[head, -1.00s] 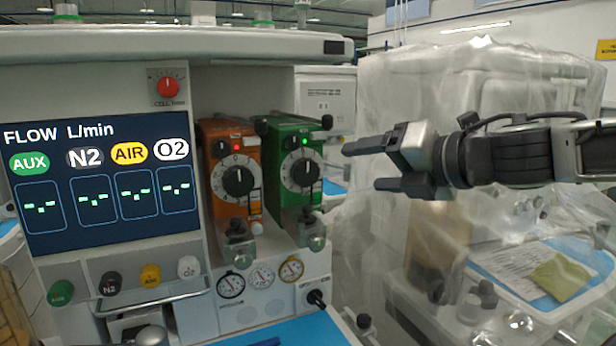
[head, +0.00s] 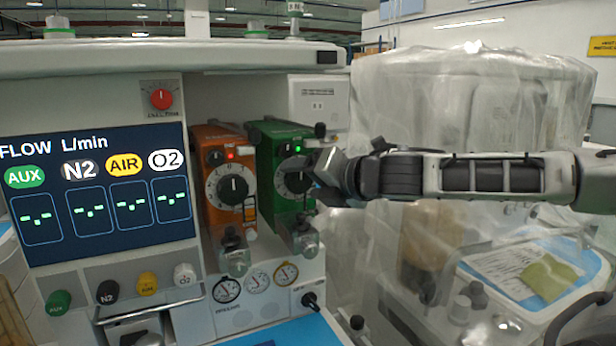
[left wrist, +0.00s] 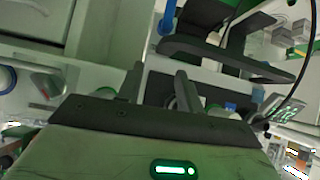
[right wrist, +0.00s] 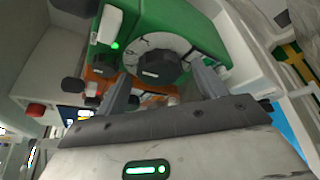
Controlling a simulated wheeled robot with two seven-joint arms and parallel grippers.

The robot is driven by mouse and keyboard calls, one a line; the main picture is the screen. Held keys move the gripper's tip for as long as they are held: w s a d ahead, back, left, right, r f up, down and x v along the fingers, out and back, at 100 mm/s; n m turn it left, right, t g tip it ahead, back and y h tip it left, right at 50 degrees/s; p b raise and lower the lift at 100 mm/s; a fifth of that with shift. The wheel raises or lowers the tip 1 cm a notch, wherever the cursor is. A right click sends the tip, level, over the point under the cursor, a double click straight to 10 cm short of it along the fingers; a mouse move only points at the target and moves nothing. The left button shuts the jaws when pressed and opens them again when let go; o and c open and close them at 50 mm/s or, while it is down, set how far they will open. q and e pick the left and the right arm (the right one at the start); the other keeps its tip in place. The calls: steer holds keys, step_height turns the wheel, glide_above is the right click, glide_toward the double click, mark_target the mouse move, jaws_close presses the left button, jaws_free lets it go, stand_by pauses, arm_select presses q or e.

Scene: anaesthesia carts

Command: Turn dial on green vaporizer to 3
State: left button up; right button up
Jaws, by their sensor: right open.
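The green vaporizer (head: 270,150) stands in the cart's bay, right of the orange vaporizer (head: 212,145). Its black dial (head: 296,181) sits on a white scale ring, partly hidden by my right gripper; the number it points to is not readable. My right gripper (head: 304,179) is at the front of the green vaporizer, close to the dial. In the right wrist view, the dial (right wrist: 151,65) lies ahead, between and beyond the two open fingers (right wrist: 160,88). Contact cannot be told. My left gripper (left wrist: 183,88) shows only in its wrist view, fingers apart and empty.
The flow screen (head: 95,190) is on the left, with several gas knobs (head: 147,283) below it. Gauges (head: 257,281) and a black knob (head: 310,300) sit below the vaporizers. A plastic-covered machine (head: 460,110) stands at right, behind my right arm.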

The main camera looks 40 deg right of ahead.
steer(key=shift+c, duration=0.2)
steer(key=c, duration=0.9)
steer(key=shift+c, duration=0.2)
